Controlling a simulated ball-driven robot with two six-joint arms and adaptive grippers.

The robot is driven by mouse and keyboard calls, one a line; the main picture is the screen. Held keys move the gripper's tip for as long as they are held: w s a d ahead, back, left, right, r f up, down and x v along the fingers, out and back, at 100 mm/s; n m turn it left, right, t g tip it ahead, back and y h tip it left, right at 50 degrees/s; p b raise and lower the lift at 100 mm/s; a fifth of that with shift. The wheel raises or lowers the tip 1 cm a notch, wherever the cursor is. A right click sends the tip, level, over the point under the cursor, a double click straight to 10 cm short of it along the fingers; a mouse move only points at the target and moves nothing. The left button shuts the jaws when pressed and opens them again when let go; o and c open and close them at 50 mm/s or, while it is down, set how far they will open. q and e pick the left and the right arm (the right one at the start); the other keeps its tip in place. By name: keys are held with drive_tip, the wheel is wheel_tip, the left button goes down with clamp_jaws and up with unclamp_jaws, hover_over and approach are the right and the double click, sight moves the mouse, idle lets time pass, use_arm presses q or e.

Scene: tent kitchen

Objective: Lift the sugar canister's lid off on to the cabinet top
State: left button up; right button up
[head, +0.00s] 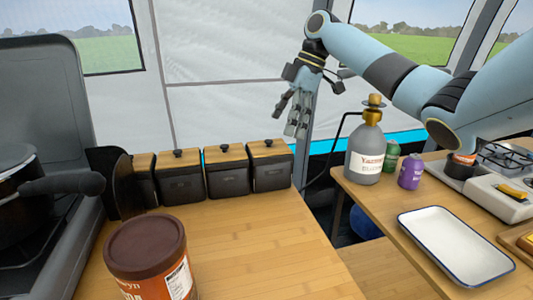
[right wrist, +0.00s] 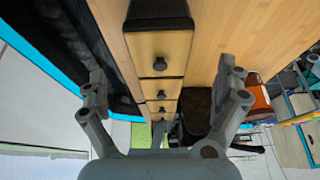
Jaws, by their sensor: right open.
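Several dark canisters with wooden lids and black knobs stand in a row at the back of the wooden cabinet top (head: 245,235). The labels are too small to read, so I cannot tell which is sugar. The rightmost canister (head: 270,178) has its lid (head: 268,148) on. My right gripper (head: 288,115) is open and empty, in the air above the right end of the row, apart from it. In the right wrist view, my gripper's open fingers (right wrist: 162,92) are either side of the row, with the nearest lid (right wrist: 160,48) and its knob (right wrist: 159,64) between them. My left gripper is not in view.
A large brown jar (head: 149,258) stands at the cabinet's front left, by a stove with a pan (head: 20,200). A grey bottle (head: 366,152), small jars and a white tray (head: 455,243) are on the right-hand table. The cabinet top's middle is clear.

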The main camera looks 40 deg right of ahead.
sight(271, 144)
drive_tip(key=x, duration=0.4)
drive_tip(key=a+x, duration=0.1)
drive_tip(key=x, duration=0.1)
drive_tip(key=shift+w+a+f, duration=0.1)
drive_tip(key=shift+w+f, duration=0.05)
drive_tip(key=shift+w, duration=0.25)
drive_tip(key=shift+f, duration=0.15)
drive_tip(key=shift+c, duration=1)
drive_tip(key=c, duration=0.7)
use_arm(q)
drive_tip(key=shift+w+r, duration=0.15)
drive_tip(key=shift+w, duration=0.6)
use_arm(e)
drive_tip(key=shift+c, duration=0.7)
